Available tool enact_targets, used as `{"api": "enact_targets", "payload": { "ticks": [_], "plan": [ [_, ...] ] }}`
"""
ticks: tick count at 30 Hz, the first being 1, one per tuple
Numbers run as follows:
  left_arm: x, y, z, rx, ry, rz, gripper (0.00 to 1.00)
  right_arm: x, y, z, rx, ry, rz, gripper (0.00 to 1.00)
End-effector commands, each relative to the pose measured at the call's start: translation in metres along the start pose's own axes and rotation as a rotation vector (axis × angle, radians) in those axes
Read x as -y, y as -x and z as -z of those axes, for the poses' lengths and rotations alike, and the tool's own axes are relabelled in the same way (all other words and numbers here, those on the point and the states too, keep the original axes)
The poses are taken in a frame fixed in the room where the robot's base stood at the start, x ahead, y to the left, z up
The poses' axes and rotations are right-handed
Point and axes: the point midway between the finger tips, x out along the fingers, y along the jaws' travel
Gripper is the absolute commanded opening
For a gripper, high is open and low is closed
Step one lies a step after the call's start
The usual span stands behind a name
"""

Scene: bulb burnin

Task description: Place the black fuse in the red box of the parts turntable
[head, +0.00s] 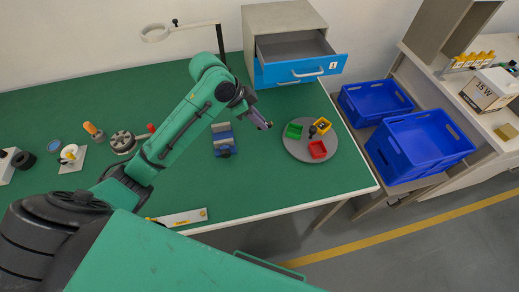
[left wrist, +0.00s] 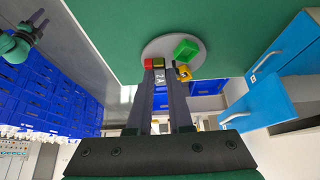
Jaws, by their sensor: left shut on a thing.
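My left gripper (head: 265,123) is shut on a dark fuse (left wrist: 159,76) with a pale "2A" label, between its fingertips in the left wrist view. In the head view the fuse is too small to make out clearly. The gripper is above the table, left of the grey parts turntable (head: 296,153). The turntable carries a red box (head: 318,149) at the front, a green box (head: 293,131) at the left and a yellow box (head: 323,125) at the back. In the left wrist view the fingertips partly cover the red box (left wrist: 148,63). My right gripper (left wrist: 37,24) looks open, far from the turntable.
A blue drawer (head: 300,70) stands open behind the turntable. Two blue crates (head: 420,145) are off the table's right edge. A blue and grey fixture (head: 224,141) stands left of the turntable. The green table between fixture and turntable is clear.

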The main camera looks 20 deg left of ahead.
Motion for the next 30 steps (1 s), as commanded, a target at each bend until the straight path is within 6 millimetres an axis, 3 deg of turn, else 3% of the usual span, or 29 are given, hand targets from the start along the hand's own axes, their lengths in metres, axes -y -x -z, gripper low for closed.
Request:
{"api": "enact_targets", "payload": {
  "ticks": [4,12,21,30],
  "plan": [
    [-0.002,-0.043,-0.026,0.004,0.007,-0.007,0.00,0.003,0.009,-0.018,0.031,-0.001,0.004,0.50],
    [-0.002,-0.113,-0.067,0.002,0.005,-0.002,0.00,0.000,0.017,-0.007,0.014,0.000,0.000,0.50],
    [-0.002,-0.155,-0.091,0.002,0.002,0.000,0.00,-0.002,0.019,-0.002,0.005,0.001,-0.003,0.50],
    [-0.001,-0.158,-0.093,0.001,0.001,0.001,0.00,-0.003,0.016,-0.004,0.008,0.001,-0.004,0.50]
  ]
}}
